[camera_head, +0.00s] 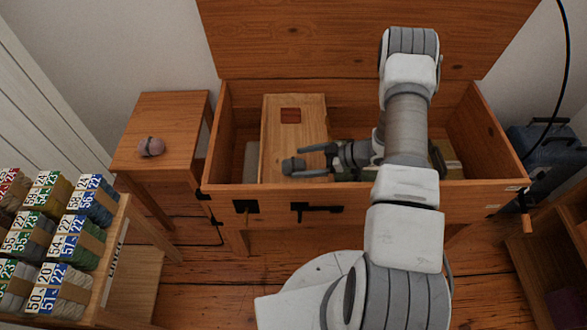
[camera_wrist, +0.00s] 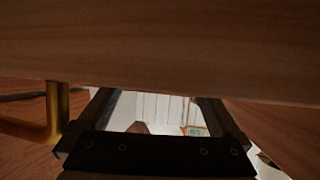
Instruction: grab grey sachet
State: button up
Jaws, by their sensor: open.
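I cannot pick out the grey sachet for certain. A flat pale grey item (camera_head: 251,156) shows inside the open wooden chest (camera_head: 225,140), at its left end, partly hidden by a lighter wooden tray or panel (camera_head: 280,135). I cannot tell if it is the sachet. My gripper (camera_head: 308,158) is open, over the lower part of that panel in the picture, with its fingers pointing left. In the wrist view my gripper (camera_wrist: 158,112) shows two spread fingers with nothing held between them, close to a wooden surface (camera_wrist: 160,45).
The chest lid (camera_head: 340,35) stands open at the back. A greenish item (camera_head: 437,160) lies in the chest, partly behind my arm. A stool (camera_head: 165,115) with a round pinkish object (camera_head: 151,147) stands left. A rack of yarn (camera_head: 60,240) is front left, a suitcase (camera_head: 550,155) right.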

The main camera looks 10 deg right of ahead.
jog(key=shift+w+a+f, duration=0.2)
jog(key=shift+a+f, duration=0.1)
jog(key=shift+a, duration=0.15)
jog(key=c, duration=1.4)
jog(key=shift+o, duration=0.2)
